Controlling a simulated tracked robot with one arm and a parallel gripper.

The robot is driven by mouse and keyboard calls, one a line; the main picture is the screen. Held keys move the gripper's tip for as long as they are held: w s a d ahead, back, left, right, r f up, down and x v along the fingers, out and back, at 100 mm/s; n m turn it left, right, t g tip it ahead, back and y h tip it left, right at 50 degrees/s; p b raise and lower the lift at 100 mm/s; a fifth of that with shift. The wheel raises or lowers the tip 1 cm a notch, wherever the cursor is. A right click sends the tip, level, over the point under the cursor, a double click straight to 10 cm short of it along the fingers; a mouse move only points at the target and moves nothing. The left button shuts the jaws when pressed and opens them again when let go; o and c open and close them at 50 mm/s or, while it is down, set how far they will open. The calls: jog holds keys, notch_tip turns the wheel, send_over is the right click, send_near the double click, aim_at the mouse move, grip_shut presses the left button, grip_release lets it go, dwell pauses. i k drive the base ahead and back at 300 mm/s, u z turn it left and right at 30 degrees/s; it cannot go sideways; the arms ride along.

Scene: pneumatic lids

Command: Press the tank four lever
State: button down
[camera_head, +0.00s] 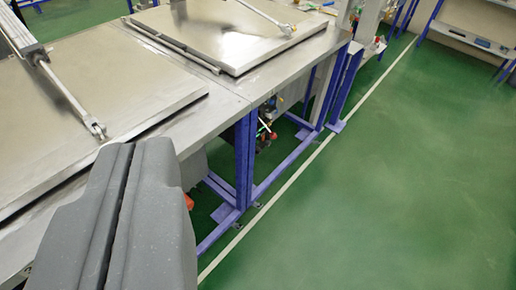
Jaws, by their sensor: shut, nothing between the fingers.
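My gripper (118,152) fills the lower left, with its two grey fingers shut together and nothing between them. A steel tank lid (90,95) lies at the left beyond the fingertips, with a pneumatic rod resting across it. A second steel lid (215,30) lies farther back. Below the table edge, a small fitting with red and white parts (265,132) shows between the blue legs. A small orange-red part (189,202) peeks out right of my gripper, mostly hidden. I cannot tell which tank is four, and no lever is clearly identifiable.
Blue legs (244,160) and low blue floor beams hold up the steel table. A white line (300,172) runs along the green floor. The floor to the right (400,190) is clear. A bench (465,38) stands at the top right.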

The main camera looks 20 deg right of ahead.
aim_at(273, 135)
jog(key=z, duration=0.15)
jog(key=i, duration=0.9)
jog(key=u, duration=0.05)
